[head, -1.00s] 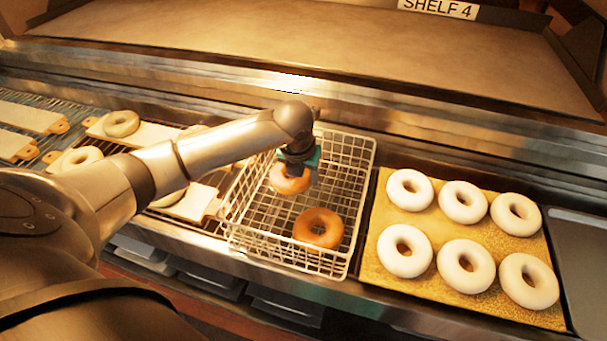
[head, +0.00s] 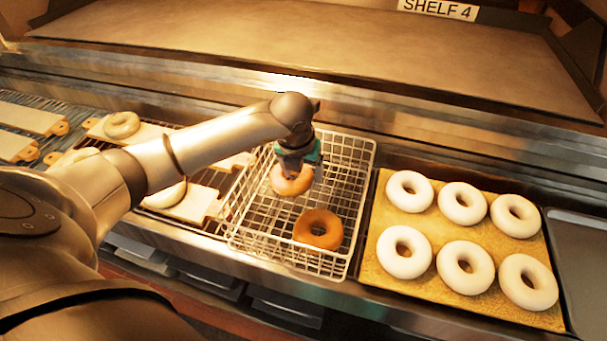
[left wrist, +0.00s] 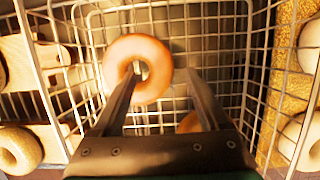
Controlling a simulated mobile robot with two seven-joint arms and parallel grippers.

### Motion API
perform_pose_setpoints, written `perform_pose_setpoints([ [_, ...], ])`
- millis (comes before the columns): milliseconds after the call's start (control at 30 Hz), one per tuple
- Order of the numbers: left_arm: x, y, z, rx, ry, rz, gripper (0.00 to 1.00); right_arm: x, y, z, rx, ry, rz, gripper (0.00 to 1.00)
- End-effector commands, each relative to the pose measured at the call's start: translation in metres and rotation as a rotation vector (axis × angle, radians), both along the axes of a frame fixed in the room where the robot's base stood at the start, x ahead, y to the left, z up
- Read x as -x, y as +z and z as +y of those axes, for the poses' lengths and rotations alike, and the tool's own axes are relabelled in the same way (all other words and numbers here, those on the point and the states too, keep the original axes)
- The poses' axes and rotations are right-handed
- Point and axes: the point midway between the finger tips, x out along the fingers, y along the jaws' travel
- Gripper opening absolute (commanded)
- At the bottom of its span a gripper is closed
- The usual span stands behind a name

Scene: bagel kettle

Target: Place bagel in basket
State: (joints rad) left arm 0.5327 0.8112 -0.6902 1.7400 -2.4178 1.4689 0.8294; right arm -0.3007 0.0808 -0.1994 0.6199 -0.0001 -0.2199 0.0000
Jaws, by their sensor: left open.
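My left gripper (head: 294,168) is open over the back left part of the wire basket (head: 363,207). A light brown bagel (head: 292,184) is in the basket just below the fingers. In the left wrist view the fingertips (left wrist: 160,75) straddle the right side of this bagel (left wrist: 112,65), one at its hole and one past its outer edge; I cannot tell whether they touch it. A darker brown bagel (head: 319,243) lies at the front of the basket; in the left wrist view it is mostly hidden behind the gripper. My right gripper is out of view.
Several pale bagels (head: 403,251) lie on a yellow board (head: 380,270) right of the basket. Left of it are wooden boards (head: 190,210), some with pale bagels (head: 122,125). A grey tray (head: 585,240) is at far right. A ledge and shelf (head: 300,40) run behind.

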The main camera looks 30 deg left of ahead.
Motion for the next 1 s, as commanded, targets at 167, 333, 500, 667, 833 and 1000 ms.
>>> perform_pose_setpoints([
  [167, 0.010, 0.039, -0.002, -0.002, -0.003, -0.005, 0.78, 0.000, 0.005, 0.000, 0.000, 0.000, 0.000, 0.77],
  [333, 0.019, 0.070, -0.005, -0.002, -0.002, -0.005, 0.78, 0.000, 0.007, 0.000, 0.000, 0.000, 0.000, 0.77],
  [500, 0.025, 0.087, -0.006, 0.000, 0.000, -0.002, 0.78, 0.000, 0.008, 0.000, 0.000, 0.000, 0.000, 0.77],
  [667, 0.027, 0.091, -0.007, 0.000, 0.000, -0.001, 0.78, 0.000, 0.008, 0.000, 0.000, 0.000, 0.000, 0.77],
  [833, 0.027, 0.091, -0.007, 0.000, 0.000, 0.000, 0.78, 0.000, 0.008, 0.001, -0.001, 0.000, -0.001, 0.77],
  [1000, 0.027, 0.091, -0.007, 0.000, 0.000, 0.000, 0.78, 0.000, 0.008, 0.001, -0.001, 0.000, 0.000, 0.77],
])
